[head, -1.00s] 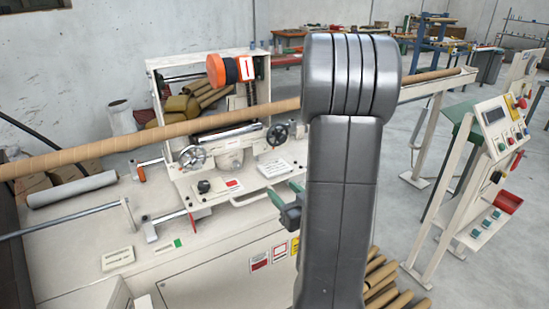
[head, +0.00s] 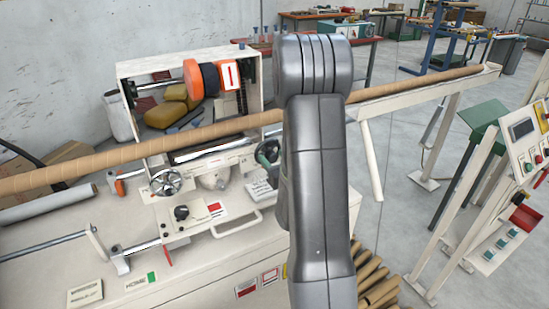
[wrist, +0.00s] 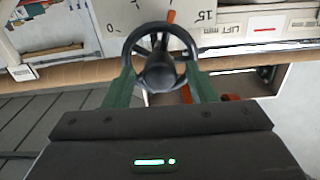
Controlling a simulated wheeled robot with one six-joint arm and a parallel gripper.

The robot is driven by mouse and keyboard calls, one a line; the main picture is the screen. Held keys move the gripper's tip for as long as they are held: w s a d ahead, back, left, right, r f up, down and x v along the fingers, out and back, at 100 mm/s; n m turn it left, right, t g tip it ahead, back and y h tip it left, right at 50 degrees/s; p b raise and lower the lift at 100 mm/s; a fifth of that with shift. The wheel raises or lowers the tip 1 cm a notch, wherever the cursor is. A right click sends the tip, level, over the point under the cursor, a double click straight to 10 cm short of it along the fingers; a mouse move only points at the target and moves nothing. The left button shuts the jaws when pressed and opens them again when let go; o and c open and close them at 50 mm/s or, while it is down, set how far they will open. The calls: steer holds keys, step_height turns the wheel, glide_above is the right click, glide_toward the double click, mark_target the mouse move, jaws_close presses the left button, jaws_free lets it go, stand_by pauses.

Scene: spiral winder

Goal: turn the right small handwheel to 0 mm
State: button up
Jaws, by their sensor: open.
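The right small handwheel (wrist: 160,58) is dark with spokes and a round hub in the wrist view. In the head view it (head: 267,152) is partly hidden behind my arm. A scale (wrist: 205,16) with 0 at the left and 15 at the right lies behind it, with an orange pointer (wrist: 170,17) between these marks. My gripper (wrist: 160,73) has green fingers, open, one at each side of the wheel's rim. Whether they touch the rim I cannot tell. In the head view most of my gripper is hidden by my arm.
A left handwheel (head: 167,182) and a black knob (head: 181,212) are on the same machine. A long cardboard tube (head: 215,130) runs across behind the wheels. A control panel (head: 520,140) stands at the right, with open floor before it.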

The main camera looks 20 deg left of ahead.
steer(key=c, duration=1)
steer(key=shift+o, duration=0.2)
